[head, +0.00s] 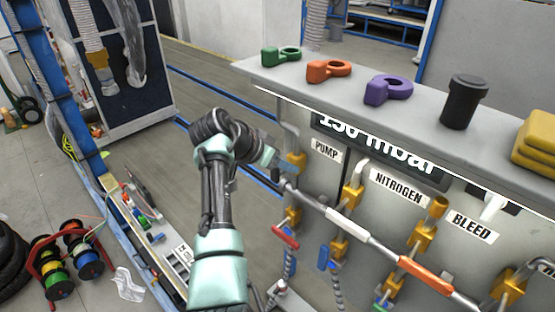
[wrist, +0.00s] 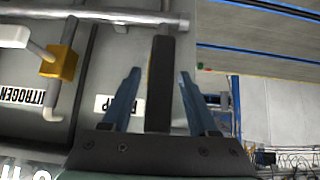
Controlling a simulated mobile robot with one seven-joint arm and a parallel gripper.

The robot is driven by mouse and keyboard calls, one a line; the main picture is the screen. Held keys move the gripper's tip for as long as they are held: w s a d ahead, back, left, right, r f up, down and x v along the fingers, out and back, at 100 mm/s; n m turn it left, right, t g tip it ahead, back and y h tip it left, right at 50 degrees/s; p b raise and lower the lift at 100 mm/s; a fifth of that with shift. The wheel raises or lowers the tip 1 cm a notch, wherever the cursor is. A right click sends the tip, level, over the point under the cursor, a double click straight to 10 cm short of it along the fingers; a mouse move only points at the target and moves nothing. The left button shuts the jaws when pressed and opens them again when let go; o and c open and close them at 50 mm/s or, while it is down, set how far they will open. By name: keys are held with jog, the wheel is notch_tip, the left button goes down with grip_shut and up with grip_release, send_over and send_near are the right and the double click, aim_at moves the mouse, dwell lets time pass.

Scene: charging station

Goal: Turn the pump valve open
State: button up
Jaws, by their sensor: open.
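The pump valve's brass body (head: 297,161) is beside the PUMP label (head: 325,150) on the panel's left end in the head view. My gripper (head: 274,158) is right at it, coming from the left, and hides its handle. In the wrist view my gripper (wrist: 160,72) is open, with one blue finger on each side of a dark bar (wrist: 161,85). The bar looks like the valve's handle, with a thin yellow edge behind it. I cannot tell whether either finger touches it. The PUMP label (wrist: 118,104) shows upside down, partly behind the left finger.
The nitrogen valve (head: 353,196) and bleed pipework stand to the right. A white-and-orange pipe (head: 347,224) crosses low in front. Red (head: 285,237) and blue (head: 327,257) handles hang below. Coloured rings and a black canister (head: 463,101) stand on the ledge.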

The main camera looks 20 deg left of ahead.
jog(key=b+v, duration=0.4)
jog(key=v, duration=0.9)
jog(key=shift+f, duration=0.1)
